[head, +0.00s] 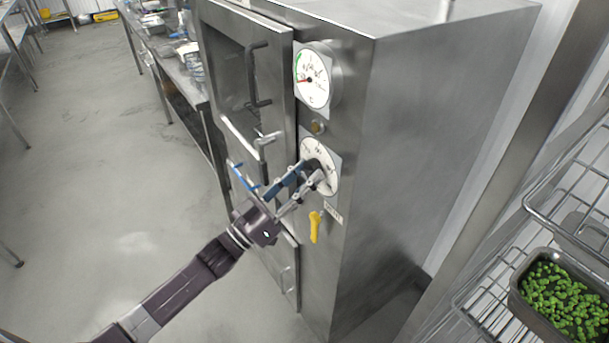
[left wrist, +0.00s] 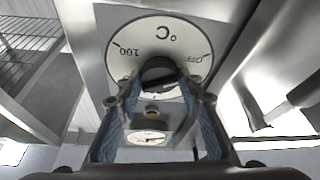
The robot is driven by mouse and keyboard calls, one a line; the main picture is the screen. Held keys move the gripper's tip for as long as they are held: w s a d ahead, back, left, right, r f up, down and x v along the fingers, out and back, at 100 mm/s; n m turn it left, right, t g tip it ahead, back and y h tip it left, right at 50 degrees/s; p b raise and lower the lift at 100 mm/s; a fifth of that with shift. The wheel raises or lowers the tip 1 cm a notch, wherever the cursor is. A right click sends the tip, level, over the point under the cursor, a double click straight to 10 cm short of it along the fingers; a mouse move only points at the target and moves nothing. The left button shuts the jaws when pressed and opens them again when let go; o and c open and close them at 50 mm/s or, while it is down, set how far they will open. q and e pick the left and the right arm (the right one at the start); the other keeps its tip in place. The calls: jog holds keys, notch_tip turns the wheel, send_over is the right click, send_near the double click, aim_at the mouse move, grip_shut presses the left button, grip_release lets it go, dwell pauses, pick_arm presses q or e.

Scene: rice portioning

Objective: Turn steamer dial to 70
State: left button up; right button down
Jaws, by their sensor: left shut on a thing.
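The steamer (head: 440,130) is a tall steel cabinet with its doors on the left side of its front. Its temperature dial (head: 320,160) is a white disc with dark marks, below a round gauge (head: 313,80). My left gripper (head: 308,180) reaches in from the lower left, its fingers at the dial. In the left wrist view the dial (left wrist: 125,60) shows "°C", "100" and "OFF", upside down. The dark dial knob (left wrist: 158,74) sits between my fingertips, and my left gripper (left wrist: 160,95) is shut on it. My right gripper is not in view.
A yellow lever (head: 315,226) is just below the dial. Door handles (head: 256,75) stick out to the left of it. A wire rack with a pan of green peas (head: 566,300) stands at the lower right. The floor (head: 90,180) on the left is clear.

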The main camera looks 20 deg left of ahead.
pick_arm(q)
jog(key=shift+w+a+m+g+h+b, duration=0.1)
jog(key=shift+m+g+h+b, duration=0.95)
jog(key=shift+m, duration=1.7)
jog(key=shift+w+a+m+g+h+b, duration=0.1)
jog(key=shift+m+g+h+b, duration=0.5)
jog(key=shift+m+g+b, duration=1.5)
jog(key=shift+a+m+g+h+b, duration=0.2)
jog(key=shift+m+h+b, duration=0.55)
jog(key=shift+m, duration=2.7)
jog(key=shift+d+r, duration=0.1)
jog(key=shift+d, duration=0.05)
jog(key=o, duration=1.1)
jog(key=shift+s, duration=0.1)
